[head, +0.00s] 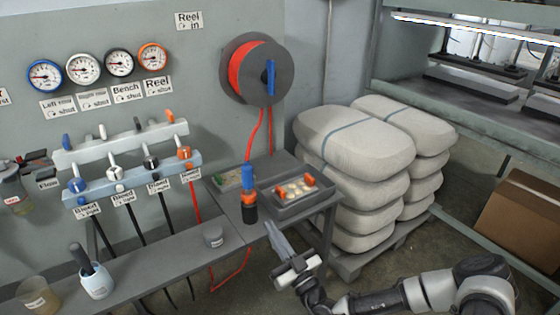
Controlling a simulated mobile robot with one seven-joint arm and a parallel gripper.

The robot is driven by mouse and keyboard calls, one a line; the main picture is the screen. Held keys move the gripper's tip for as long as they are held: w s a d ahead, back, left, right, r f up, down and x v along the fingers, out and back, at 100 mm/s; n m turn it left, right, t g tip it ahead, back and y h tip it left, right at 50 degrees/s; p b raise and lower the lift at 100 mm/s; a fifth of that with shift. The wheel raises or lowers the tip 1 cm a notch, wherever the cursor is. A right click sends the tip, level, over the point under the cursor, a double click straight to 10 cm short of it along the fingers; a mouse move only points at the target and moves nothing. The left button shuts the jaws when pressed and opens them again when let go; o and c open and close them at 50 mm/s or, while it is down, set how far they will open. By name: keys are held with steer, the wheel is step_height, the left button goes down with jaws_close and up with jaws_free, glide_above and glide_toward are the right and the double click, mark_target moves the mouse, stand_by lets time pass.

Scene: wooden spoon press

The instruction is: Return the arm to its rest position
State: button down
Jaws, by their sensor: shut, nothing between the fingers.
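My gripper (274,238) shows in the head view at the lower middle, at the end of my arm. Its grey fingers point up and to the left and lie together, with nothing held. It is in front of the small bench's front edge, near a blue, orange and black tool (249,195) standing upright on the bench. My arm runs from the gripper to the lower right, bent low over the floor.
A grey tray (297,208) stands at the bench's right end. Stacked sacks (358,145) on a pallet stand behind my arm. A cardboard box (522,215) is at right.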

steer(key=s+a+r+n+g+y, duration=0.35)
steer(key=s+n+g, duration=0.2)
steer(key=n, duration=0.55)
steer(key=s+a+r+n+g+y, duration=0.2)
steer(key=s+n+g+y, duration=0.2)
steer(key=n+g, duration=0.45)
steer(key=s+d+r+n+g+h, duration=0.25)
steer(key=s+n+g+h, duration=0.6)
steer(key=n, duration=1.05)
steer(key=s+d+r+n+t+h, duration=0.3)
steer(key=d+r+n+t+h, duration=0.2)
steer(key=n, duration=0.8)
steer(key=s+d+r+n+t+h, duration=0.4)
steer(key=d+r+n, duration=0.8)
steer(key=d, duration=0.4)
steer(key=n+t+h, duration=0.1)
steer(key=h, duration=0.1)
steer(key=shift+s+r+h, duration=0.2)
steer(key=shift+r+h, duration=0.1)
